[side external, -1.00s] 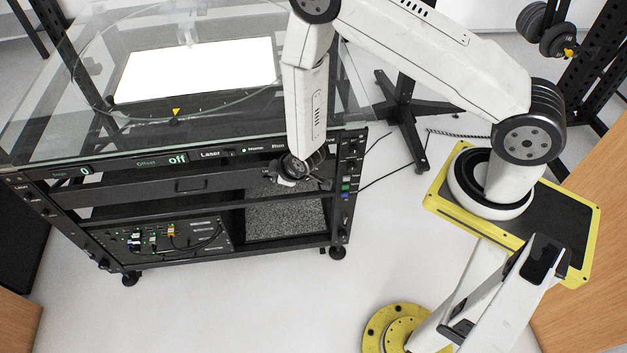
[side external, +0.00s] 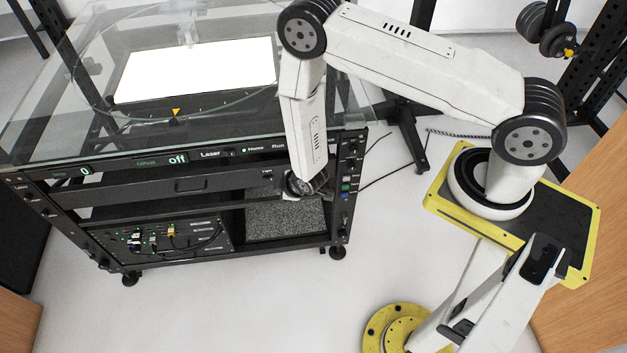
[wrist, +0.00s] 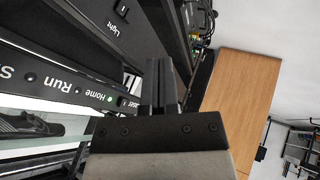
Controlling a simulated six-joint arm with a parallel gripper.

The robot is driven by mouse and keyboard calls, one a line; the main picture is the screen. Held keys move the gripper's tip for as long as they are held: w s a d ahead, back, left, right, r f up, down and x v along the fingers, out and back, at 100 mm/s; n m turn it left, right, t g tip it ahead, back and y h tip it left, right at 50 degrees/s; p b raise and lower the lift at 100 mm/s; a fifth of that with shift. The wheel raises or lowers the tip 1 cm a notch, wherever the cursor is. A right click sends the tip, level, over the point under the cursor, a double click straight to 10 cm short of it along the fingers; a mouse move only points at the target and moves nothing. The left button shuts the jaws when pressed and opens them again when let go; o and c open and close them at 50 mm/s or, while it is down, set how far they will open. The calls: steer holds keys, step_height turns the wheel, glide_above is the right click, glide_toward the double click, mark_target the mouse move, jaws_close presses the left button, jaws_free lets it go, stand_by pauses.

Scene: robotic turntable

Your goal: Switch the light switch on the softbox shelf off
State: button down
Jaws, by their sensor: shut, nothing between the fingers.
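The softbox shelf front (side external: 150,188) is a dark panel below the display strip of the turntable cart, with a recessed handle. The light switch (wrist: 122,11) is small and dark, next to the white "Light" label (wrist: 103,42) in the wrist view; its position is too small to tell. In the side view the label (side external: 267,172) shows just left of my wrist, and the switch is not clear. My gripper (wrist: 161,66) is shut and empty. Its fingers are close to the shelf front, apart from the switch in the picture; contact cannot be told. In the side view the fingers are mostly hidden.
The display strip (wrist: 75,90) with Home and Run buttons runs beside the fingers. The glass turntable top (side external: 60,125) overhangs above, with a bright white panel (side external: 200,72) seen through it. Open floor lies right of the cart.

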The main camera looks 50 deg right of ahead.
mark_target(268, 179)
steer(key=shift+w+d+f, duration=0.6)
steer(key=shift+w+f, duration=0.7)
steer(key=shift+w, duration=0.15)
steer(key=shift+w+d+f, duration=0.55)
steer(key=shift+w+f, duration=0.8)
steer(key=shift+w, duration=0.05)
steer(key=shift+w+d+f, duration=0.6)
steer(key=shift+w+f, duration=0.7)
steer(key=shift+w, duration=0.15)
steer(key=shift+w+d, duration=0.15)
steer(key=shift+w, duration=0.3)
steer(key=shift+w+a, duration=0.45)
steer(key=shift+a, duration=0.1)
steer(key=shift+s+a, duration=0.1)
steer(key=shift+a, duration=0.05)
